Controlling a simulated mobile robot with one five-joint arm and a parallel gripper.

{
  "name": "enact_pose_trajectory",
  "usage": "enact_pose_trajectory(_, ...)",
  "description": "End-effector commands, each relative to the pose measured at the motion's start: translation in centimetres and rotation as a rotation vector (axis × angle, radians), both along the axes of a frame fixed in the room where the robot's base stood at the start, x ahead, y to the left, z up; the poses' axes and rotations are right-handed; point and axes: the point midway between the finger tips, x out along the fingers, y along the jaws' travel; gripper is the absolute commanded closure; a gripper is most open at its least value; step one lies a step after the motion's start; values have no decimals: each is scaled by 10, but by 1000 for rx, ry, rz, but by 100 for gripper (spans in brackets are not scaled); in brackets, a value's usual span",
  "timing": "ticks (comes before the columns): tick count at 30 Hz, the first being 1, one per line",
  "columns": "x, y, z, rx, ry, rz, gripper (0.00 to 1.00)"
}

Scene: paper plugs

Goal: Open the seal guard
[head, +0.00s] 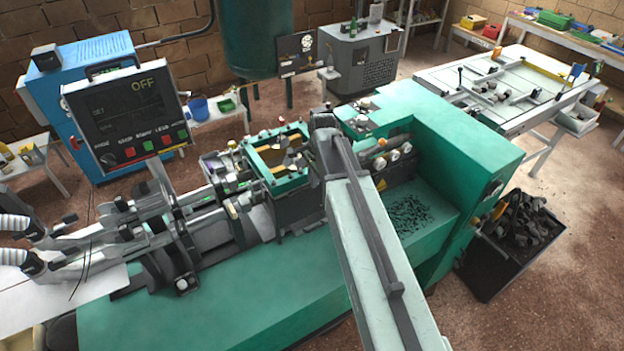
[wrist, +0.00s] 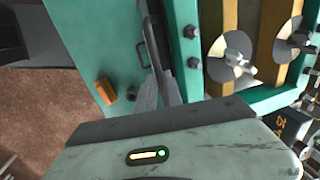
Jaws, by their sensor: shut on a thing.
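The seal guard (head: 277,157) appears to be the green framed cover on the machine's middle, lying roughly level, with brown-gold bars and metal discs showing inside its frame. In the wrist view its green rim (wrist: 190,45) with dark bolts runs along the right of my gripper (wrist: 152,40). The grey fingers are close together at the rim's left side and look shut on the guard's edge or grip. The exact contact is hidden between the fingers. In the head view my arm covers the fingertips, just right of the guard.
A control screen (head: 125,108) reading OFF stands at the left. Clamps and shafts (head: 170,220) lie left of the guard. A green housing (head: 440,140) rises at the right, beside a dark bin (head: 515,235). An orange block (wrist: 107,91) sits left of my fingers.

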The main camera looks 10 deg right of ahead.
Motion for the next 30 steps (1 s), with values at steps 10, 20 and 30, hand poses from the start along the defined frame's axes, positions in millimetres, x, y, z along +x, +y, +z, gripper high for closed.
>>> enact_pose_trajectory(10,-1,0,0,-1,3,0,100)
enact_pose_trajectory(20,-1,0,-43,-1,4,1,100)
enact_pose_trajectory(30,-2,0,-74,-1,6,1,100)
